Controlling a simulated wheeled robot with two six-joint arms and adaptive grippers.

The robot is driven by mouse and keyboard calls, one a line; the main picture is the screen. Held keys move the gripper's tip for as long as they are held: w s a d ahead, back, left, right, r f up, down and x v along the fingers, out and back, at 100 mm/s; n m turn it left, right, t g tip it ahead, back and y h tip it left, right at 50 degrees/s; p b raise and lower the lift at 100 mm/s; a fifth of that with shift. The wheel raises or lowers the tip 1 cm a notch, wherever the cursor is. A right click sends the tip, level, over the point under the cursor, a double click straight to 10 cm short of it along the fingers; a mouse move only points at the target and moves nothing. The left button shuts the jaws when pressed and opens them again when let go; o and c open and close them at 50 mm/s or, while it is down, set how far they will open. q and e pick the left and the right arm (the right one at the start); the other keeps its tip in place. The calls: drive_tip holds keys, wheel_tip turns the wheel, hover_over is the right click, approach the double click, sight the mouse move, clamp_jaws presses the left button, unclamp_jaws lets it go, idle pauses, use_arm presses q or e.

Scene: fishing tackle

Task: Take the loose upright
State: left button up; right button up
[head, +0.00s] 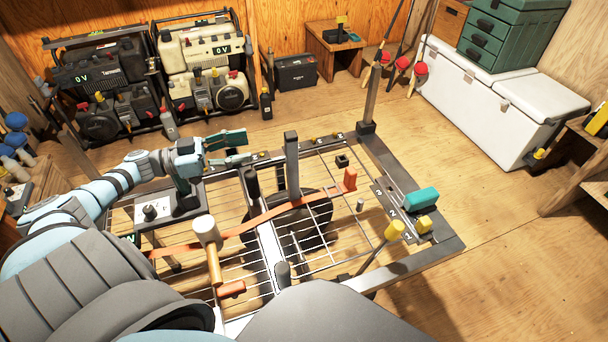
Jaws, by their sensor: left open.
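A grey square upright (291,160) stands near the middle of a metal frame with a wire-mesh deck (350,240). I cannot tell from this view whether it is loose. Another upright (371,95) stands at the frame's back right corner. Shorter dark posts stand at the middle (252,185) and near side (283,273). My left gripper (246,147) reaches in from the left above the frame's back edge. Its teal fingers are apart and empty, pointing right, a short way left of the middle upright and not touching it. My right gripper is not in view.
An orange strap (265,216) crosses the deck. A white-headed mallet (206,230), a yellow-knobbed tool (394,230) and a teal-handled item (421,197) are at the frame. Generators (205,55) stand behind, a white chest (480,100) at back right. Floor right of the frame is clear.

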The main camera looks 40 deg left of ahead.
sight(285, 140)
use_arm(q)
drive_tip(key=shift+w+f+b, duration=0.3)
drive_tip(key=shift+f, duration=0.25)
drive_tip(key=b+x, duration=0.1)
drive_tip(key=x, duration=0.5)
drive_tip(key=shift+w+d+b, duration=0.2)
drive_tip(key=shift+w+b, duration=0.05)
drive_tip(key=shift+b, duration=0.1)
drive_tip(key=x, duration=0.2)
drive_tip(key=b+x, duration=0.1)
drive_tip(key=x, duration=0.2)
drive_tip(key=shift+w+d+r+b, duration=0.25)
drive_tip(key=shift+w+r+b, duration=0.05)
drive_tip(key=shift+r+b, duration=0.1)
drive_tip(key=shift+c, duration=0.8)
clamp_jaws()
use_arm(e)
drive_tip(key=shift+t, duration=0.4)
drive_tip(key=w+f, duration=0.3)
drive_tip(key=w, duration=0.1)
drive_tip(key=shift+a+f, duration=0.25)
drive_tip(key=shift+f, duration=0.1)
